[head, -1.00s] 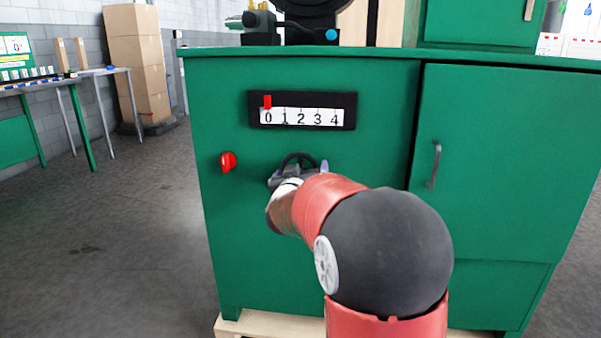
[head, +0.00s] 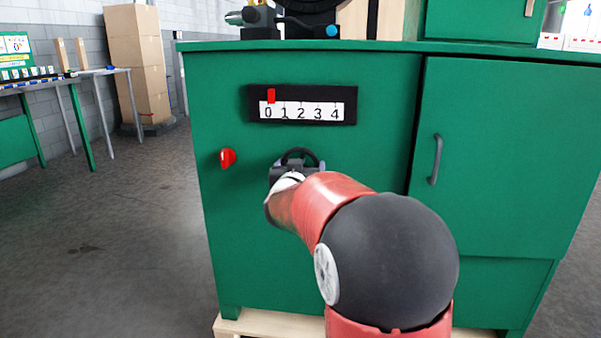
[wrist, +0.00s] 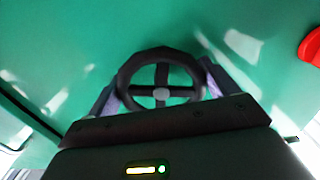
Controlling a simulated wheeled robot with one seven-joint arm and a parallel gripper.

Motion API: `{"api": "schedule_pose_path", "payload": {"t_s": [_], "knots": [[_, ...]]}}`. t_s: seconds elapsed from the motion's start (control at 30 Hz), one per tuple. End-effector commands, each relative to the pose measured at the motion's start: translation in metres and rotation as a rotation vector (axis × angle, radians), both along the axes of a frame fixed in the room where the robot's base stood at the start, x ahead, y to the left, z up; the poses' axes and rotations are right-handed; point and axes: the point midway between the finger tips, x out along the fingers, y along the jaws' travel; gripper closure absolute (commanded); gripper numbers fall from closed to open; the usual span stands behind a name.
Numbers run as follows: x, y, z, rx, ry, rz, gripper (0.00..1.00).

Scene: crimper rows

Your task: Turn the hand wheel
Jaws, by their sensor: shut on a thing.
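The hand wheel (wrist: 126,77) is a black spoked ring with a grey hub on the green cabinet front. Its top rim also shows in the head view (head: 301,152), above my gripper. My gripper (wrist: 160,92) is shut on the wheel, with one finger at each side of the rim. In the head view my arm hides most of the gripper and the lower wheel. Above the wheel is a black-framed scale (head: 302,112) marked 0 to 4. Its red pointer (head: 271,96) stands just right of the 0.
A red knob (head: 228,158) is on the cabinet (head: 225,240) left of the wheel. A cabinet door with a grey handle (head: 436,158) is to the right. Tables and stacked cartons (head: 137,65) stand at the far left. The floor left of the cabinet is clear.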

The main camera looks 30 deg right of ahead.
Motion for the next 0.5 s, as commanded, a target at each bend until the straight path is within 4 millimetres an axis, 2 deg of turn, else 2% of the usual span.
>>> {"api": "schedule_pose_path", "payload": {"t_s": [0.5], "knots": [[0.0015,0.0028,-0.0023,0.398,-0.269,0.001,0.37]]}}
